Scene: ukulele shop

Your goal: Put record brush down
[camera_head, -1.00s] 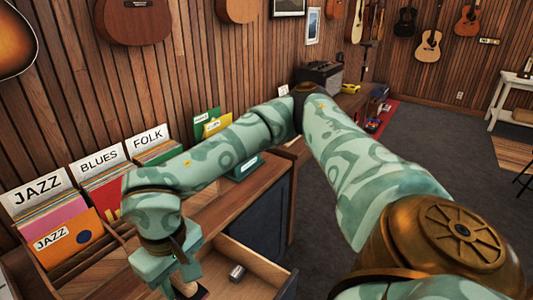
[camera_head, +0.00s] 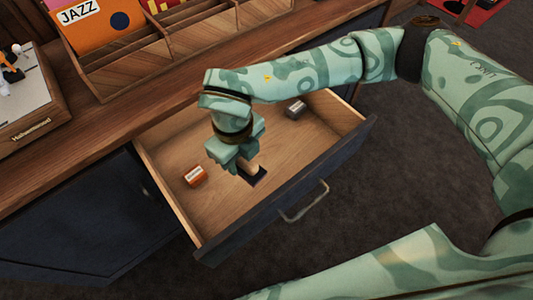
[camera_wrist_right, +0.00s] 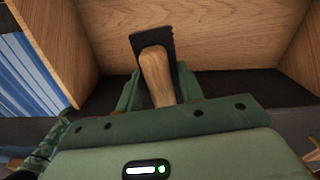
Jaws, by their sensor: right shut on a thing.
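The record brush has a pale wooden handle and a dark flat pad (camera_head: 258,176). In the right wrist view the brush's handle (camera_wrist_right: 156,72) stands between the fingers, with the pad beyond it. My right gripper (camera_head: 247,164) is shut on the handle and hangs inside the open drawer (camera_head: 230,222). The pad is low in the drawer, near its front panel. I cannot tell whether it touches the drawer floor. My left gripper is not in view.
A record player (camera_head: 28,105) and a wooden record rack (camera_head: 127,72) stand on the counter. Bare drawer floor surrounds the brush.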

